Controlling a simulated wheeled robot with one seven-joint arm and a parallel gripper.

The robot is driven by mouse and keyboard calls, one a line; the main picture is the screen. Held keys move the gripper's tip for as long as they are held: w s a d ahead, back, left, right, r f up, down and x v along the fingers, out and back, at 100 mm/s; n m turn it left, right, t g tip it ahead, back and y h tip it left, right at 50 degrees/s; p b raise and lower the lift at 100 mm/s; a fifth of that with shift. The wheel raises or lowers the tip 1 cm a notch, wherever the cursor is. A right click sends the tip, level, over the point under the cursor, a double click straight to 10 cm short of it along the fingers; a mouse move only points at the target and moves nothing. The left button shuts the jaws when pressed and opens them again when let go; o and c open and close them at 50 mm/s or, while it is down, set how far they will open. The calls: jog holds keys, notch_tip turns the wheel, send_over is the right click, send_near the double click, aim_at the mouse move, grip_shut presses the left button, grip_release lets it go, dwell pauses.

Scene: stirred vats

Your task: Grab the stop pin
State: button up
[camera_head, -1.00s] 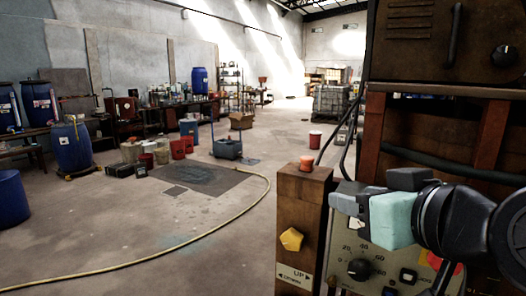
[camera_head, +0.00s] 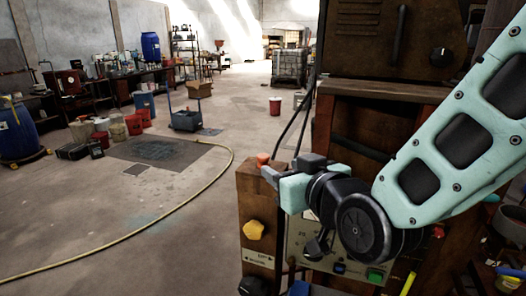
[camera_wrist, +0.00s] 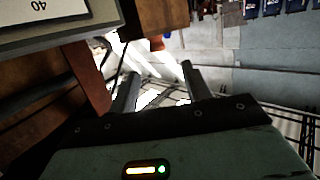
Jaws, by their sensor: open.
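I cannot tell for sure which part is the stop pin. A brown post (camera_head: 255,190) has an orange cap (camera_head: 262,158) on top and a yellow knob (camera_head: 253,229) on its front, above an UP label. My gripper (camera_head: 289,168) is open beside the top of the post, just right of the orange cap. In the wrist view its two fingers (camera_wrist: 160,86) are apart with nothing visible between them. A small orange piece (camera_wrist: 156,42) shows beyond them there, probably the same cap.
A control panel (camera_head: 300,238) with a green button (camera_head: 375,275) sits right of the post, partly hidden by my arm. A brown cabinet (camera_head: 375,38) rises behind my arm. A yellow hose (camera_head: 190,188) curves over the open floor at left.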

aim_at(265, 157)
jog(key=p+x, duration=0.2)
jog(key=x, duration=0.3)
jog(key=shift+w+a, duration=0.1)
jog(key=shift+w, duration=0.3)
jog(key=shift+w+a+p, duration=0.15)
jog(key=shift+w+p, duration=0.35)
jog(key=shift+p, duration=0.1)
jog(key=p+x, duration=0.2)
jog(key=x, duration=0.1)
jog(key=shift+w+a+f+p, duration=0.2)
jog(key=shift+w+f+p, duration=0.1)
jog(key=shift+w, duration=0.25)
jog(key=shift+c, duration=0.3)
jog(key=c, duration=0.9)
